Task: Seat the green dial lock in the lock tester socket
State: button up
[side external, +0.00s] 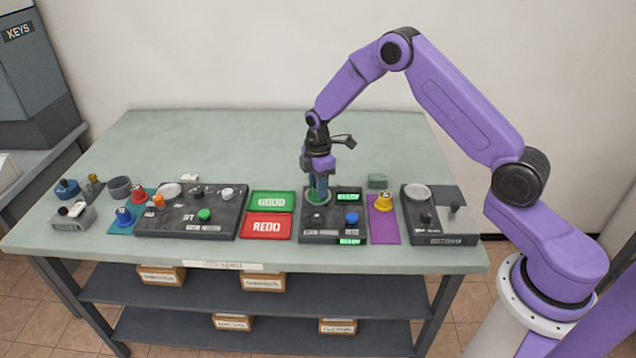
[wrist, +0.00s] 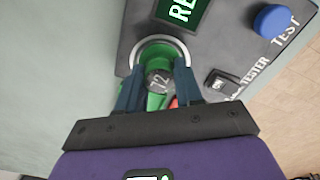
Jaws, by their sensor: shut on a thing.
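My gripper also shows in the side view (side external: 318,190), pointing down over the back left of the lock tester (side external: 334,228). The round socket (wrist: 186,46) has a pale metal rim with green inside it. The lock is at this socket, lined up with the ring; I cannot tell how deep it sits. The fingers hide part of the lock and the socket's near edge.
The tester carries a blue test button (side external: 351,218), lit green displays (side external: 348,196) and a small switch (wrist: 221,84). Green (side external: 272,201) and red (side external: 267,227) pads lie left.

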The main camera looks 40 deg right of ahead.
jog(key=o, duration=1.4)
jog(key=shift+c, duration=0.2)
jog(key=shift+r, duration=3)
